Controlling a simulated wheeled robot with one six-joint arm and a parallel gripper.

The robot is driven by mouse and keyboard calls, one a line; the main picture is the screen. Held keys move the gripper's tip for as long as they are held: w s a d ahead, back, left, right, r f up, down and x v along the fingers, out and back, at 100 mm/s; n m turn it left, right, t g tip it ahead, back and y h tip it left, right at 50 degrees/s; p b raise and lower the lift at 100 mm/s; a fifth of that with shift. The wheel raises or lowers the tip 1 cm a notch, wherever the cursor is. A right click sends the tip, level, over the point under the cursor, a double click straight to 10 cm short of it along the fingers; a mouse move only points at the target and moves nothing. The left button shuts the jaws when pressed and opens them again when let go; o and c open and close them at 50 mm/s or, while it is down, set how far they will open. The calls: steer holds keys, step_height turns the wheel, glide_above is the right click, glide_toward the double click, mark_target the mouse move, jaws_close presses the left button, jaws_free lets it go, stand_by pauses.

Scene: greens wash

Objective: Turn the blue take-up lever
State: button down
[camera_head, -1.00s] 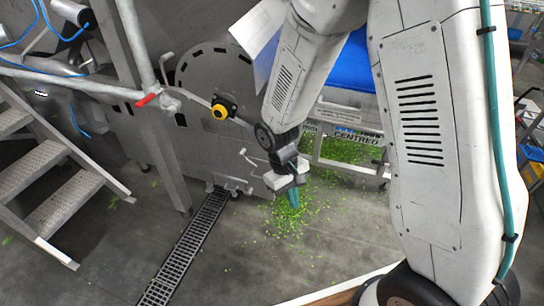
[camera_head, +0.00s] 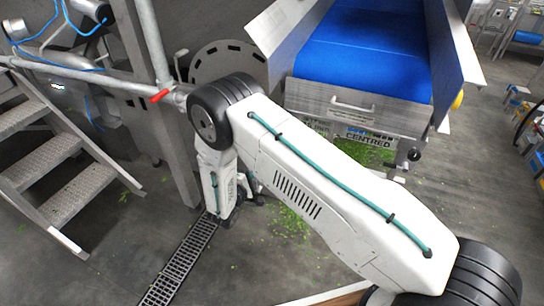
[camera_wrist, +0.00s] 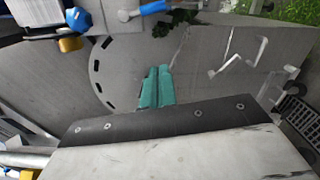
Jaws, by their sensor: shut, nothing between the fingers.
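A blue-gripped lever (camera_wrist: 154,8) with a metal end lies along the top edge of the wrist view, left of centre, and seems partly cut off by the frame. I take it for the take-up lever. My gripper (camera_wrist: 158,70) shows as two teal fingers side by side, shut and empty. The fingertips are below the lever in the picture, apart from it, in front of a grey machine panel (camera_wrist: 205,80). In the head view my arm covers much of the panel. I cannot make out the lever or the fingers there.
A blue conveyor belt (camera_head: 362,55) with metal side walls stands right of my arm. A red-handled pipe valve (camera_head: 160,96), a post and metal steps (camera_head: 45,155) are on the left. A floor drain (camera_head: 183,262) and scattered greens (camera_head: 290,222) lie below. A yellow-ended part (camera_wrist: 70,44) is upper left.

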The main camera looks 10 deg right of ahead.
steer(key=w+d, duration=0.6)
steer(key=d, duration=0.4)
steer(key=shift+r, duration=0.35)
steer(key=shift+a, duration=0.25)
